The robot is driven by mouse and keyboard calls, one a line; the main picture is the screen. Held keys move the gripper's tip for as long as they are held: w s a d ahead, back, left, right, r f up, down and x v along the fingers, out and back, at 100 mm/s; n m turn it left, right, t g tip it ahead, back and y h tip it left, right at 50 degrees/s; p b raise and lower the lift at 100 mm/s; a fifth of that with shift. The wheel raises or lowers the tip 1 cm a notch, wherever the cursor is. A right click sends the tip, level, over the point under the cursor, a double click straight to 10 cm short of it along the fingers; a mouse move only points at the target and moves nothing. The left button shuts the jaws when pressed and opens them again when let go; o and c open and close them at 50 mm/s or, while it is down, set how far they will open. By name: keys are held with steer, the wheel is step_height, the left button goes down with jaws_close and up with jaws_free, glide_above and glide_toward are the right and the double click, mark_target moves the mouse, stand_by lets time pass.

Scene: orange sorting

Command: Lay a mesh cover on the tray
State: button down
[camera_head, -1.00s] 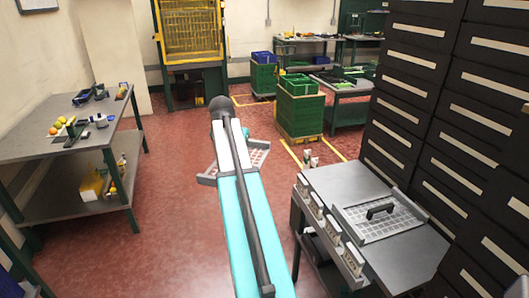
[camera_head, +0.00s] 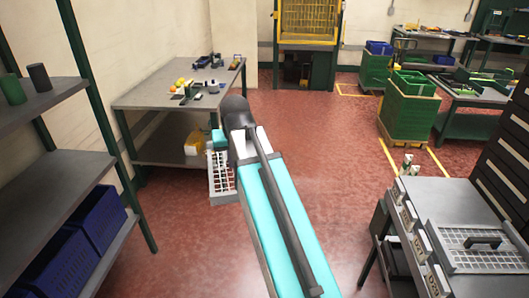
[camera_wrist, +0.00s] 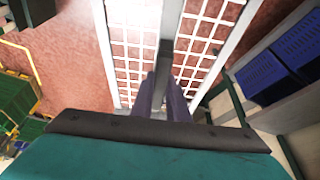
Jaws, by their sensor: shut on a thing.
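A pale mesh cover with a white grid (camera_head: 222,182) hangs in the air beyond the end of my arm in the head view, left of the dark wrist joint. It fills the upper middle of the wrist view (camera_wrist: 232,55). My gripper (camera_wrist: 164,82) is shut on its middle bar, between the two grid panels. In the head view my arm hides the fingers and part of the cover. A second mesh panel with a black handle (camera_head: 483,243) lies on the grey-topped stand at the right. I cannot tell whether a tray is under it.
A grey worktable (camera_head: 150,92) with fruit and small items stands ahead left. A shelf unit (camera_head: 60,190) with blue crates (camera_head: 98,220) is at the near left. Green crates (camera_head: 408,115) stand ahead right. Red floor (camera_head: 325,140) is clear between.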

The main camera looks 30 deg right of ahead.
steer(key=a+n, duration=0.1)
steer(key=a, duration=0.2)
steer(key=s+a+n, duration=0.1)
steer(key=a, duration=0.2)
steer(key=s+a+n+y, duration=0.1)
steer(key=a, duration=0.3)
steer(key=shift+r, duration=0.15)
steer(key=shift+a, duration=0.1)
